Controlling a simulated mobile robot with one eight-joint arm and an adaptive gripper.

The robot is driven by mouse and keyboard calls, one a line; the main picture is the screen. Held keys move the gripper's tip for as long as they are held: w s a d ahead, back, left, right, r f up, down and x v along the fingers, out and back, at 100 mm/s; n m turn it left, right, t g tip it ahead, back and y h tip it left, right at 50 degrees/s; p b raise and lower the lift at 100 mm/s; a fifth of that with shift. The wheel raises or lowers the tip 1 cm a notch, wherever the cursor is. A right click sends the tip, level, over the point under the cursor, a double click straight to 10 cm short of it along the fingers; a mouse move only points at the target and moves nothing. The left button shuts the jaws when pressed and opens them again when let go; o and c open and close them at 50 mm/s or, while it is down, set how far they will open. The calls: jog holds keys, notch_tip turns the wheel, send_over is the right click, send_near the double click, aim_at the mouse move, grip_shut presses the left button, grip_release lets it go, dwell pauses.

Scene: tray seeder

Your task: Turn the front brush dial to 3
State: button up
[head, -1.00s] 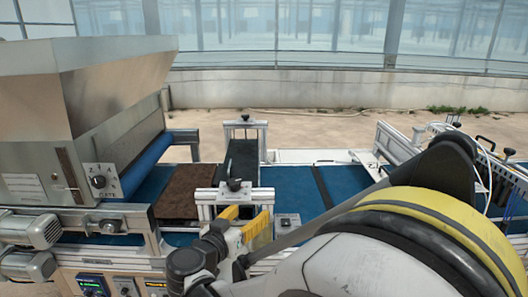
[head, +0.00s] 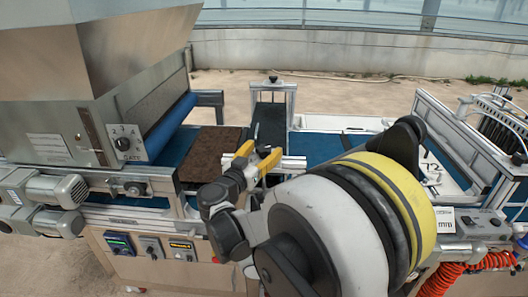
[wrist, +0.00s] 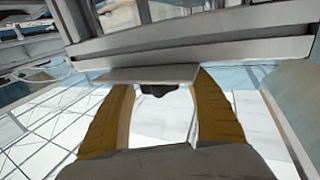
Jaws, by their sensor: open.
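My gripper (head: 257,156) has yellow fingers, spread apart, at the frame across the blue belt right of the brown-filled tray. In the wrist view my gripper (wrist: 161,82) is open, with a light plate and a small dark knob-like part (wrist: 158,91) between or beyond the fingertips; contact cannot be told. No dial is readable as the front brush dial. A numbered dial (head: 123,143) on the hopper's side plate shows 2, 3 and 4, with lettering resembling "GATE" below. Another dark knob (head: 113,188) sits on the side rail. My arm hides part of the machine.
The metal hopper (head: 50,120) stands at left, with motors (head: 45,205) below it. The tray of brown soil (head: 210,150) lies on the belt. Small control boxes (head: 150,246) line the front. A metal frame (head: 272,85) rises behind my gripper.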

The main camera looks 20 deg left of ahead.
jog(key=shift+w, duration=0.15)
jog(key=c, duration=1.2)
